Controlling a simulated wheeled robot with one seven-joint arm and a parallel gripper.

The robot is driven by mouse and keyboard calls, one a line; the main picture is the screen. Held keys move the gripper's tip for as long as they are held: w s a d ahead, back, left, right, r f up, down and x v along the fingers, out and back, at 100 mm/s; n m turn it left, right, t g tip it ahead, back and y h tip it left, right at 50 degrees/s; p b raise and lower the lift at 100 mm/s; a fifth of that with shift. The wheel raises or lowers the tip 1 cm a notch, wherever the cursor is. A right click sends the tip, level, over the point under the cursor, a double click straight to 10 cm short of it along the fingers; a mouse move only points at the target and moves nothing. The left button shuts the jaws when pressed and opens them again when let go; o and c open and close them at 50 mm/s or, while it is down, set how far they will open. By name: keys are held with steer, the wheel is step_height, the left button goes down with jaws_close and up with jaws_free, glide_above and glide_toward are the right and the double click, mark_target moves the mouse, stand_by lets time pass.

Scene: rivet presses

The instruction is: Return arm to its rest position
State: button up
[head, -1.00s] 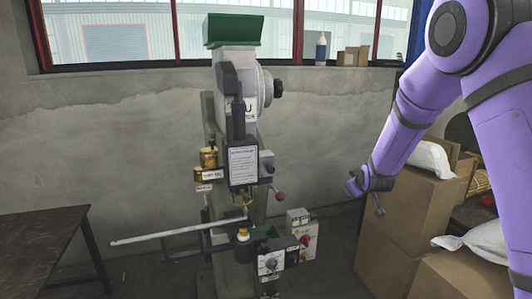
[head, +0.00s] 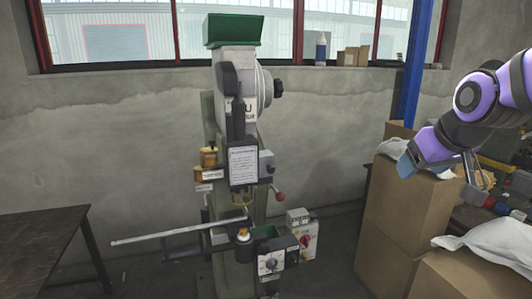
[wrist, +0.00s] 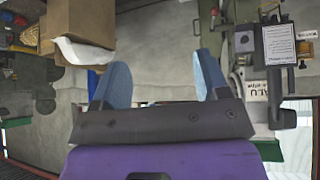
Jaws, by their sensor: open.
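My gripper (head: 405,165) is at the right of the head view, in front of the stacked cardboard boxes, with a blue finger pointing left toward the rivet press. In the wrist view my gripper (wrist: 160,78) shows two blue fingers wide apart with nothing between them. My purple arm is folded at the right edge of the head view, and part of it is cut off by the frame. The green and grey rivet press (head: 238,80) stands in the middle, well apart from my gripper. It also shows upside down at the right of the wrist view (wrist: 245,60).
Cardboard boxes (head: 405,212) with white bags (head: 490,243) stand at the right, close below my arm. A dark table (head: 45,240) is at the left. A long metal bar (head: 165,234) sticks out left from the press. Floor between press and boxes is open.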

steer(key=s+m+g, duration=0.1)
steer(key=s+g, duration=0.1)
steer(key=s, duration=1.5)
steer(key=shift+s+r+m+h, duration=0.3)
steer(key=shift+m, duration=0.1)
stand_by(0.3)
